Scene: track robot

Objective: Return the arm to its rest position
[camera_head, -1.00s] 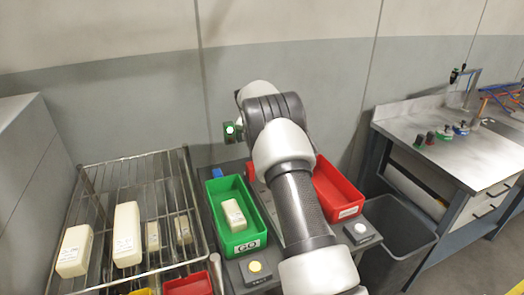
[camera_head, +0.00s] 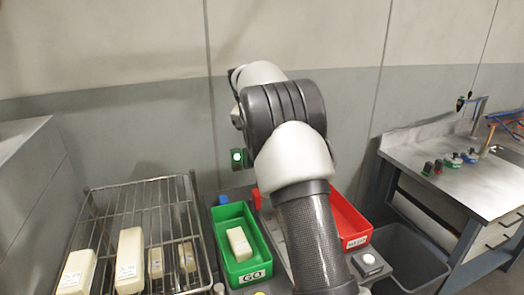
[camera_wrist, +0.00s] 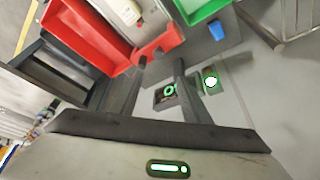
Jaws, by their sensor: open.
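My arm (camera_head: 310,225) reaches up and forward through the middle of the head view, with its dark banded joint high against the wall. My gripper is hidden in the head view. In the wrist view my gripper (camera_wrist: 160,72) shows two dark fingers standing apart, with nothing held between them. Beyond the fingers are a red bin (camera_wrist: 75,40), a green bin edge (camera_wrist: 201,12) and a grey surface.
A green GO bin (camera_head: 259,266) holds a pale block (camera_head: 239,243). A red bin (camera_head: 355,239) is partly behind my arm. A wire rack (camera_head: 142,203) with several pale blocks stands left. A workbench (camera_head: 455,170) and grey bin (camera_head: 412,257) are right.

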